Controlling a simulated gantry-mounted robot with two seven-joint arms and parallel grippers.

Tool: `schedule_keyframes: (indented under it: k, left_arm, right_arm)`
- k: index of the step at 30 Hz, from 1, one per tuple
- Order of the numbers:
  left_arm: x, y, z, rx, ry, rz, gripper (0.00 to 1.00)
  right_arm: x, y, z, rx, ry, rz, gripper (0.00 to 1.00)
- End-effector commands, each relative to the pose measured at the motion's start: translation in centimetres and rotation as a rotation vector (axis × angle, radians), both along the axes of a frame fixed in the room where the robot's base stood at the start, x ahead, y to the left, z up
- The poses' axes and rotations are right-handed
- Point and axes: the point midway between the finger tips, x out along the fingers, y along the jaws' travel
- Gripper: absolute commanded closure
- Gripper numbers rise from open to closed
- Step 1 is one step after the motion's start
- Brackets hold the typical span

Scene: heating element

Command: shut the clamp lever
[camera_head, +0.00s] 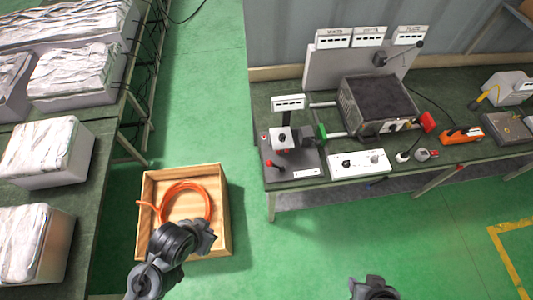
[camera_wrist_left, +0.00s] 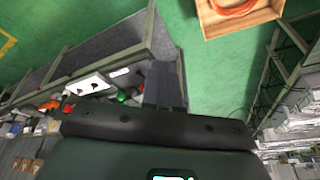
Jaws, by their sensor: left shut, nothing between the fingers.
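The clamp fixture (camera_head: 290,160) stands at the left end of the green workbench in the head view. It has a dark base plate, an upright post and a red-tipped lever (camera_head: 275,163) near its front left. The lever's exact position is too small to tell. My left gripper (camera_head: 208,235) is low over the front right of a wooden crate, apart from the bench. Its fingers (camera_wrist_left: 165,85) are shut and empty in the left wrist view. Part of my right arm's end (camera_head: 372,288) shows at the bottom edge; its fingers cannot be made out.
The wooden crate (camera_head: 225,215) holds an orange hose coil (camera_head: 187,202). The bench (camera_head: 256,110) also carries a dark heater box (camera_head: 378,103), a white control box (camera_head: 358,164) and an orange tool (camera_head: 461,135). Wrapped blocks (camera_head: 48,150) line the left table.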

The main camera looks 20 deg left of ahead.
Motion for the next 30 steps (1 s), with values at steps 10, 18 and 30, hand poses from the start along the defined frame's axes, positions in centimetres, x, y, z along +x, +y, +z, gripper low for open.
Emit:
schedule_keyframes:
  k: [10,18,30]
  left_arm:
    - [-0.3,0.0,-0.2,0.0,0.007,0.0,1.0]
    - [0.4,0.0,-1.3,0.007,-0.015,-0.017,1.0]
    - [11.5,0.0,-13.7,0.13,-0.406,-0.319,1.0]
  right_arm:
    - [-0.4,0.0,-0.2,0.0,0.009,0.0,0.57]
    - [-0.3,0.0,-1.1,0.001,0.008,0.0,0.57]
    - [-0.2,0.0,-12.9,0.0,0.005,0.0,0.57]
